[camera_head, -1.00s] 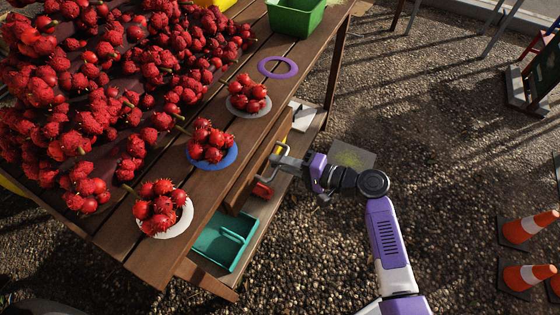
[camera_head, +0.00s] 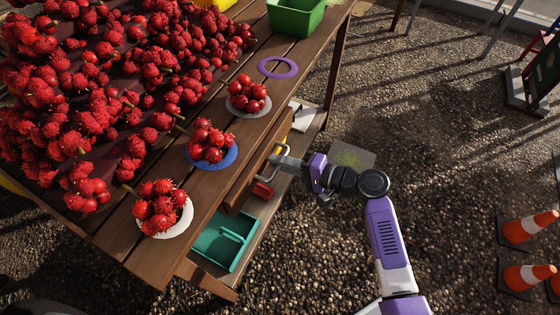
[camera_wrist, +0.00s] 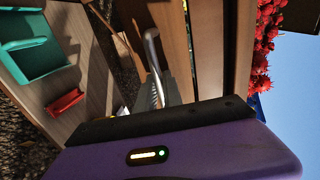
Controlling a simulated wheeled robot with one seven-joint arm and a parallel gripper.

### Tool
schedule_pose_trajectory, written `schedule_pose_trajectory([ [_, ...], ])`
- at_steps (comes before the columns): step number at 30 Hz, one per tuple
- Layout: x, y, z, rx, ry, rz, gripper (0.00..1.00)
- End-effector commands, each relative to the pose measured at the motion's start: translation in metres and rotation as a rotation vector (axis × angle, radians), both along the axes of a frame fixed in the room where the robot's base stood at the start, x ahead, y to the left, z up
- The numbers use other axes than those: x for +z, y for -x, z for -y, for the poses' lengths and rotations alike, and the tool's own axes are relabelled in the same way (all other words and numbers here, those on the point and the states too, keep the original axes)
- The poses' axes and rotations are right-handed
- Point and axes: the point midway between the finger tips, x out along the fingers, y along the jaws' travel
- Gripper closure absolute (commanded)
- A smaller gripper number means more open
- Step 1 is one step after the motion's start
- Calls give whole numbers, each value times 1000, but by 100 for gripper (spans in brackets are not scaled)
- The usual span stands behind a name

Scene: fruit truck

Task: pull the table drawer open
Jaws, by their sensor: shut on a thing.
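The wooden table (camera_head: 215,185) stands at the left with its drawer (camera_head: 250,175) under the near edge of the top. The drawer front looks close to the table's edge; how far it is out is hard to tell. My gripper (camera_head: 278,157) is at the drawer front, shut on the metal handle. In the wrist view the curved silver handle (camera_wrist: 151,36) rises from my gripper's fingers (camera_wrist: 160,92), against the brown drawer front (camera_wrist: 177,35). The exact contact is partly hidden by my gripper's body.
A teal tray (camera_head: 225,240) and a red object (camera_head: 262,190) lie on the lower shelf. Plates of red fruit (camera_head: 211,142) and a green bin (camera_head: 296,14) stand on the tabletop.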

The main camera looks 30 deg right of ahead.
Motion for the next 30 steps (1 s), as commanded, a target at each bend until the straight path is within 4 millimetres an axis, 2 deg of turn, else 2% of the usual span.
schedule_pose_trajectory([
  [8,-1,17,13,-3,1,-2,100],
  [21,0,92,68,-6,0,-4,100],
  [30,0,127,93,-2,-1,-2,100],
])
